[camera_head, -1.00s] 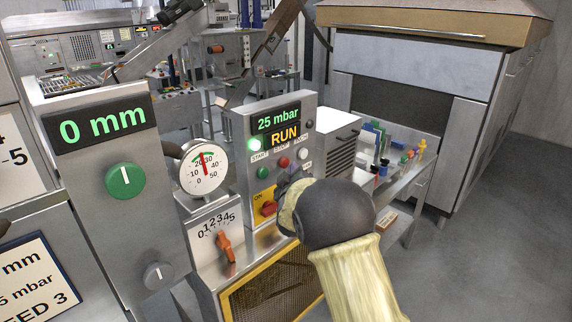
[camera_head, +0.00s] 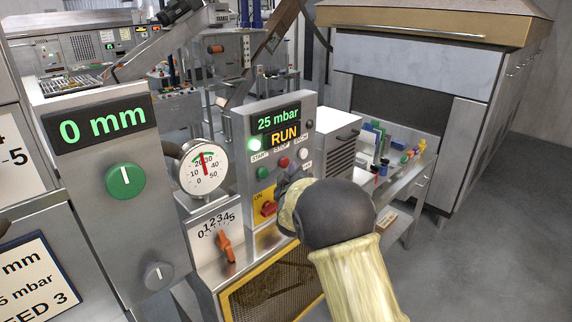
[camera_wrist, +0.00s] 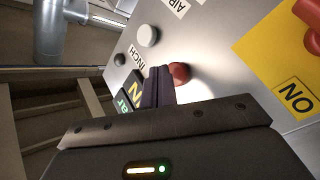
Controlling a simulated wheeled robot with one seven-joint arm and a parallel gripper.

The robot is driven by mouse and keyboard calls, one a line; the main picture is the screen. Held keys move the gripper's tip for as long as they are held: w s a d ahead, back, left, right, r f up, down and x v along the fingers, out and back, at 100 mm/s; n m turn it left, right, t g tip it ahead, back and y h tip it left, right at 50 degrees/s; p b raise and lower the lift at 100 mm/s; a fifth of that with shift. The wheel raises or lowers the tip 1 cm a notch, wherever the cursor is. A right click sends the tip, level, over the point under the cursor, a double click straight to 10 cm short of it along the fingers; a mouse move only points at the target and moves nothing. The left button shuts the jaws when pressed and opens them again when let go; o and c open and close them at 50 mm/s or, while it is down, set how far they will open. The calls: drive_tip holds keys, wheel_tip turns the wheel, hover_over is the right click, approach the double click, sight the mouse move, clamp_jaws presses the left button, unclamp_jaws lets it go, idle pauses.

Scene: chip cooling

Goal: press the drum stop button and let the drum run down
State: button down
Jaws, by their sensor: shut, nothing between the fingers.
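The control box shows a lit screen (camera_head: 279,127) reading 25 mbar and RUN. Its red STOP button (camera_head: 284,162) sits between the green START button (camera_head: 262,172) and the white INCH button (camera_head: 303,153). My gripper (camera_head: 286,181) is shut and empty, just below the STOP button in the head view. In the wrist view my closed fingers (camera_wrist: 160,86) lie right beside the red STOP button (camera_wrist: 181,73) and overlap its edge. I cannot tell whether they touch it. The drum is not clearly identifiable.
A red switch on a yellow ON plate (camera_head: 258,192) is close below the buttons. A pressure gauge (camera_head: 205,170), an orange selector knob (camera_head: 225,246) and a 0 mm panel (camera_head: 104,124) stand to the left. A yellow mesh guard (camera_head: 270,288) is below.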

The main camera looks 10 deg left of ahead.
drive_tip(key=shift+w+a, duration=0.1)
idle(0.3)
drive_tip(key=shift+w+a, duration=0.2)
drive_tip(key=shift+a, duration=0.05)
drive_tip(key=shift+w+a, duration=0.25)
drive_tip(key=shift+a, duration=0.15)
idle(1.0)
drive_tip(key=shift+d, duration=0.1)
drive_tip(key=shift+s+d+b, duration=0.55)
drive_tip(key=shift+d+b, duration=0.1)
drive_tip(key=shift+b, duration=0.1)
drive_tip(key=s+d+b, duration=0.1)
drive_tip(key=d, duration=0.1)
drive_tip(key=s+d+b, duration=0.2)
idle(0.6)
